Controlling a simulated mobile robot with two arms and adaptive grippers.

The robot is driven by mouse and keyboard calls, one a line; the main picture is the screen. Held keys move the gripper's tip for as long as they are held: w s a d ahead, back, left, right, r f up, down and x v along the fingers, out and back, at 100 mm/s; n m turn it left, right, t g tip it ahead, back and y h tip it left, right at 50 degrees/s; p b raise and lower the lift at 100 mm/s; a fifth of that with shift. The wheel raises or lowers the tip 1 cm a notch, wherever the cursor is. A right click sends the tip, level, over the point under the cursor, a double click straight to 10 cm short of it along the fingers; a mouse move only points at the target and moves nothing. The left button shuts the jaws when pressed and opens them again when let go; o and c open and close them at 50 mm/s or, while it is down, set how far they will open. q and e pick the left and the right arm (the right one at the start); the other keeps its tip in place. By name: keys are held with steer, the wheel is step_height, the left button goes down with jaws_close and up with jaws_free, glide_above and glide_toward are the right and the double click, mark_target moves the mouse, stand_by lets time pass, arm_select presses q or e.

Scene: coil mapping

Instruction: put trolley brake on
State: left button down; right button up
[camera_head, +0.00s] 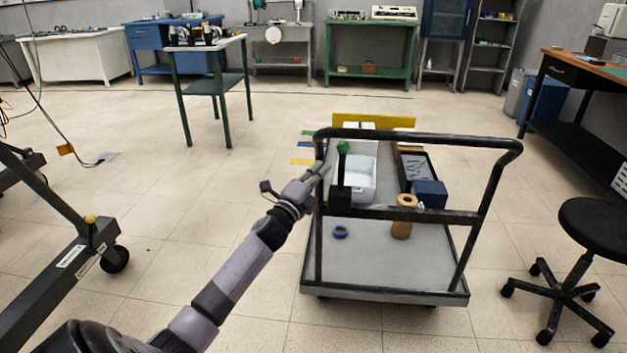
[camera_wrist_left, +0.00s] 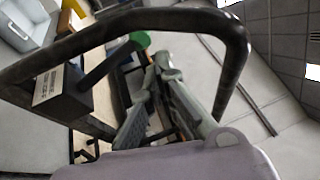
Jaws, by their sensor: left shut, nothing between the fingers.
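The trolley (camera_head: 390,268) has a black tubular frame and grey shelves, and stands in front of me. Its brake lever has a green knob (camera_head: 343,147) and rises almost upright from a black box (camera_head: 340,197) at the trolley's near left. My left gripper (camera_head: 321,170) is shut and empty, just left of the lever, close to the left handle post. In the left wrist view the fingers (camera_wrist_left: 158,68) lie beside the green knob (camera_wrist_left: 140,39), and the black handle tube passes close by. I cannot tell whether they touch the lever. My right gripper is out of view.
The trolley carries a white bin (camera_head: 361,180), a dark tray (camera_head: 417,168), a blue box (camera_head: 430,193), a copper-coloured spool (camera_head: 403,218) and a blue ring (camera_head: 340,232). A black stool (camera_head: 596,226) stands at right. A dark wheeled frame (camera_head: 92,232) stands at left. Floor between is clear.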

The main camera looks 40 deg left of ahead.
arm_select(q)
steer(key=v, duration=0.3)
steer(key=shift+s, duration=0.25)
stand_by(0.4)
